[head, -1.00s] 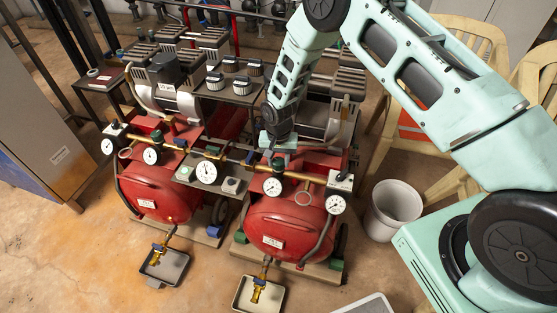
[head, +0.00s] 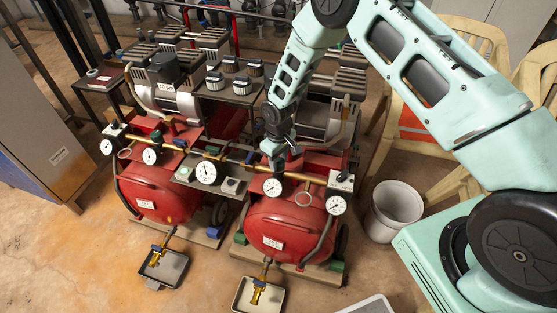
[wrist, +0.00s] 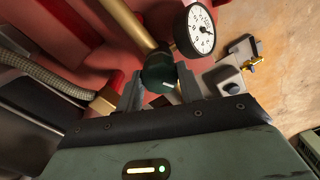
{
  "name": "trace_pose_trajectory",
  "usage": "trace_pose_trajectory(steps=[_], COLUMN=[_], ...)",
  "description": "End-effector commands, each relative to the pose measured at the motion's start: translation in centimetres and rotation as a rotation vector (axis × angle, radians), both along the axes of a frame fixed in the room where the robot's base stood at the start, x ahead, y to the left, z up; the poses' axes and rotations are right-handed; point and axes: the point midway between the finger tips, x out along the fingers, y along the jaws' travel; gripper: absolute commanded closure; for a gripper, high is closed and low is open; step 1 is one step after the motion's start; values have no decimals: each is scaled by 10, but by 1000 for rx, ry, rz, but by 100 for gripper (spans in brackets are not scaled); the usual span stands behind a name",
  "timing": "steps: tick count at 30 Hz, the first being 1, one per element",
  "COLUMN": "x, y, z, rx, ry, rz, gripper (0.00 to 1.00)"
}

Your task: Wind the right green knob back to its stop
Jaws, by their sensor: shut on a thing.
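The right green knob (wrist: 158,72) is dark green and round, with a short white mark on its face. It sits on the brass pipe (wrist: 130,22) beside a white dial gauge (wrist: 200,30). My gripper (wrist: 161,92) is shut on the knob, with one grey finger on each side of it. In the head view my gripper (head: 278,161) is over the right red tank's pipe, above the gauge (head: 272,187), and hides most or all of the knob. The left green knob (head: 156,135) stands free on the left part of the pipe.
Two red tanks (head: 160,190) with pumps stand side by side. A second gauge (head: 336,205) and hoses are close to the right of my gripper. A white bucket (head: 394,210) and pale chairs are at the right. Drip trays (head: 243,292) lie in front.

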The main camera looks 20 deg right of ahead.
Motion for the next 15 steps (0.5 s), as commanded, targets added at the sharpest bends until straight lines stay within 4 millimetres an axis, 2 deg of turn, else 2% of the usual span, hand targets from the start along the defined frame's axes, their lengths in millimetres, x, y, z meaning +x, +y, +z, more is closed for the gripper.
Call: trace_pose_trajectory(steps=[6, 15], x=[0, 0], y=[0, 0], z=[0, 0], rx=[0, 0], ry=[1, 1], rz=[147, 259], gripper=[86, 86])
